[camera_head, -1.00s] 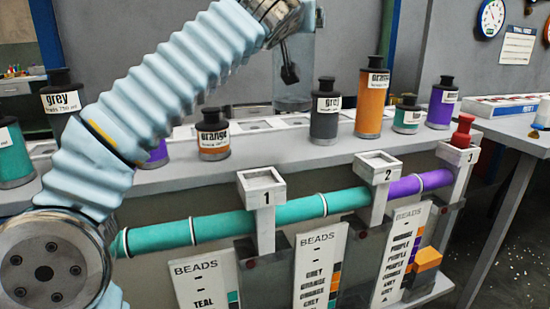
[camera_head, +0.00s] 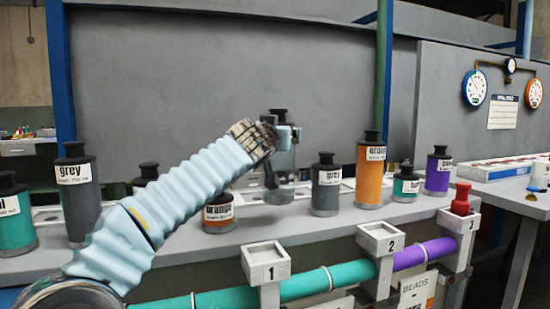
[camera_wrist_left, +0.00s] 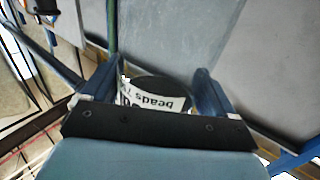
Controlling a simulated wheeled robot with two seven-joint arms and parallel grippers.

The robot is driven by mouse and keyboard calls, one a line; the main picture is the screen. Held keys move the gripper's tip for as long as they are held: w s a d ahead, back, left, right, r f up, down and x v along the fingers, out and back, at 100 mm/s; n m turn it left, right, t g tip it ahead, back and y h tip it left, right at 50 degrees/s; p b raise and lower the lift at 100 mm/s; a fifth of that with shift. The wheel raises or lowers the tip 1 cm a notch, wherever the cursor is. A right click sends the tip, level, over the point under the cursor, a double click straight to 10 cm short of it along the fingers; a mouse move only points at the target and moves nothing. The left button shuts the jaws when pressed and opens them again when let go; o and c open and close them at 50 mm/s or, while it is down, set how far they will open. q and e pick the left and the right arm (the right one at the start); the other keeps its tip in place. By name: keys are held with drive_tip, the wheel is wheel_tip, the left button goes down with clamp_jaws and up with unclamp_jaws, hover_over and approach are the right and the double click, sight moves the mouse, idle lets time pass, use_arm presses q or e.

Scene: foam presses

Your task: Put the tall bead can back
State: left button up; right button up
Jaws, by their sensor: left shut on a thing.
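My left gripper (camera_head: 284,138) is shut on a tall bead can (camera_head: 285,181) with a dark cap, held upright above the rear of the shelf. Its body looks grey and blends with the wall; part is hidden by the gripper. I cannot tell whether its base touches the shelf. In the left wrist view the can's white label (camera_wrist_left: 165,102), reading "beads 7…", shows between the fingers (camera_wrist_left: 150,88). My right gripper is not in view.
The shelf (camera_head: 330,228) holds a tall grey can (camera_head: 82,205), a teal can (camera_head: 14,228), a short orange can (camera_head: 219,222), a grey can (camera_head: 325,198), a tall orange can (camera_head: 369,183), a small teal can (camera_head: 405,188) and a purple can (camera_head: 437,178). A tube with numbered stations runs in front.

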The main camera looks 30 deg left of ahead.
sight(275, 157)
use_arm(q)
drive_tip(key=shift+w+a+f+b, duration=0.25)
drive_tip(key=shift+a+f+b, duration=0.05)
drive_tip(key=shift+f, duration=0.65)
drive_tip(key=shift+w+a+f+b, duration=0.2)
drive_tip(key=shift+a+f+b, duration=0.1)
drive_tip(key=shift+f, duration=0.6)
drive_tip(key=shift+w+a+f+b, duration=0.25)
drive_tip(key=shift+f+b, duration=0.05)
drive_tip(key=shift+f, duration=0.75)
drive_tip(key=shift+f, duration=0.1)
drive_tip(key=o, duration=1.7)
